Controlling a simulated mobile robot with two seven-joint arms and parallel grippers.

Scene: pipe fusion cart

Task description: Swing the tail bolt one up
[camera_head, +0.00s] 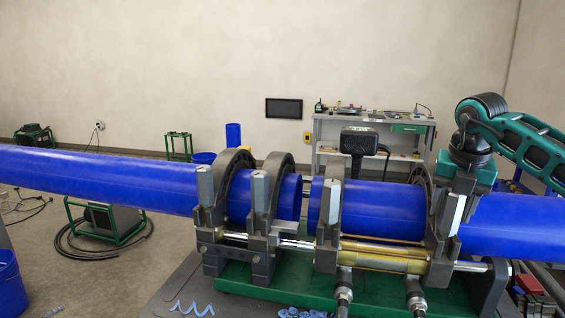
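The fusion cart holds two blue pipes (385,208) in a row of dark grey clamps, with a gap between the pipe ends. Light grey, block-like upright parts, possibly the tail bolts, stand at the front of the clamps: at the far left clamp (205,184), the second (258,190), the third (331,202) and the rightmost (449,214). My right gripper (461,203) points down at the rightmost clamp, close beside its upright part. Its fingers blend with the dark clamp, so their opening and any contact are unclear. My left gripper is out of view.
Hydraulic hoses (344,290) and a brass-coloured cylinder (385,257) run along the cart's front. A green base (290,283) carries the clamps. A workbench (375,128) stands behind. A blue bucket (10,285) stands at the lower left. Floor at left is partly clear.

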